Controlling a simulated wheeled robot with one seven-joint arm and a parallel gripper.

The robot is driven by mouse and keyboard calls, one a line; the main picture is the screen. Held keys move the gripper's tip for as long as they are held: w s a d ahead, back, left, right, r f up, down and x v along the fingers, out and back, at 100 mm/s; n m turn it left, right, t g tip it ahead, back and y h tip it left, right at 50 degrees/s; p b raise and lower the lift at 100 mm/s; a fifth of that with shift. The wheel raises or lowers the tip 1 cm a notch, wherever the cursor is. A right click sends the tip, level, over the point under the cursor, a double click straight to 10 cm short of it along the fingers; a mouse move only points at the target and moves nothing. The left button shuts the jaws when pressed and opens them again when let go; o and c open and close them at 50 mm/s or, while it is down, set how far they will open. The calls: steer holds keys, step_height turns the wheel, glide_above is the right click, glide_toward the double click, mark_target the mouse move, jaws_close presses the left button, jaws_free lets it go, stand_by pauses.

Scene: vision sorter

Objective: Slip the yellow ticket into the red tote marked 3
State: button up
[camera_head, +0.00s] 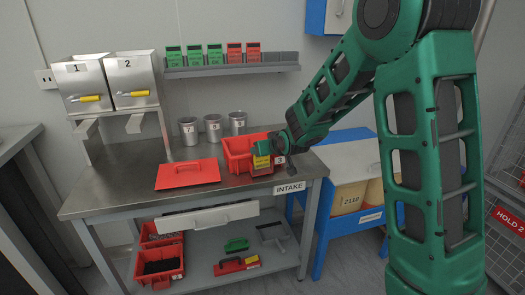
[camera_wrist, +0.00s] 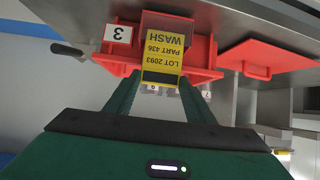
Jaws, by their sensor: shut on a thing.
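The yellow ticket (camera_head: 261,161) reads LOT 2093, PART 436, WASH, and has a black band at one end. It appears upside down in the wrist view (camera_wrist: 162,60). My gripper (camera_wrist: 160,84) is shut on the ticket's black-banded end. In the head view my gripper (camera_head: 262,148) is at the front of the red tote (camera_head: 236,146). The tote's white label 3 shows beside the ticket in the wrist view (camera_wrist: 118,34). The ticket overlaps a dark, see-through pocket (camera_wrist: 165,24) on the tote's front. I cannot tell whether its edge is inside the pocket.
A red lid (camera_head: 188,174) lies flat on the steel bench (camera_head: 130,190), left of the tote. Several metal cups (camera_head: 213,128) stand behind. Bins marked 1 and 2 (camera_head: 110,80) are at left. A rack (camera_head: 230,70) holds green and red cards.

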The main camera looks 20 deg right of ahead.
steer(key=shift+f, duration=0.55)
stand_by(0.9)
steer(key=o, duration=1)
steer(key=shift+r, duration=0.1)
steer(key=shift+r, duration=3.9)
